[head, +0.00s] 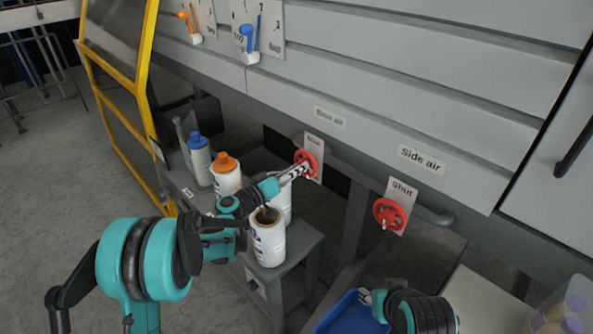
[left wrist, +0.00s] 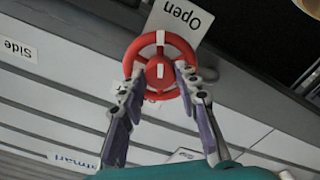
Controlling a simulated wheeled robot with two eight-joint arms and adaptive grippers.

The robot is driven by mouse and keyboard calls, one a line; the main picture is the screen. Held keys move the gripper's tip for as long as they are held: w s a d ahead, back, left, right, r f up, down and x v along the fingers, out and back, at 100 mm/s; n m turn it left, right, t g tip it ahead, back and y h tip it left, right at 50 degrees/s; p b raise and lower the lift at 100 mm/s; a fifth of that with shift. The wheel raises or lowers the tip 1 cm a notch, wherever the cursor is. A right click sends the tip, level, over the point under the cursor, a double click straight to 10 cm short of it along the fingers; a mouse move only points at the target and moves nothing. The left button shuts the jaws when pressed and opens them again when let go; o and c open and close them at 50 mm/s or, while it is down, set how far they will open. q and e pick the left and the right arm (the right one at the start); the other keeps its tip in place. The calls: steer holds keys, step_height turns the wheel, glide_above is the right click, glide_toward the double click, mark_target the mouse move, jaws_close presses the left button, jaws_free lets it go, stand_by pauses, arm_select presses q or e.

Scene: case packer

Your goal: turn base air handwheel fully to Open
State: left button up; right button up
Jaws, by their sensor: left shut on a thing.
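The red base air handwheel (head: 306,158) sits under a small "Base air" label (head: 330,118) on the machine front. My left gripper (head: 302,170) reaches it from the lower left. In the left wrist view the red handwheel (left wrist: 160,46) fills the space ahead, with a white mark on its rim and one on its hub. A plate behind the wheel reads "Open" (left wrist: 180,16), upside down in this view. My right gripper (head: 372,297) is low in the head view, its fingers partly hidden.
A second red handwheel (head: 388,214) with a "Shut" plate hangs to the right, under the "Side air" label (head: 422,160). A blue tray (head: 350,314) lies near my right gripper.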

arm_select(q)
steer(key=m, duration=0.5)
steer(key=shift+f, duration=0.1)
stand_by(0.5)
steer(key=o, duration=1.2)
steer(key=shift+c, duration=0.2)
steer(key=v, duration=1.2)
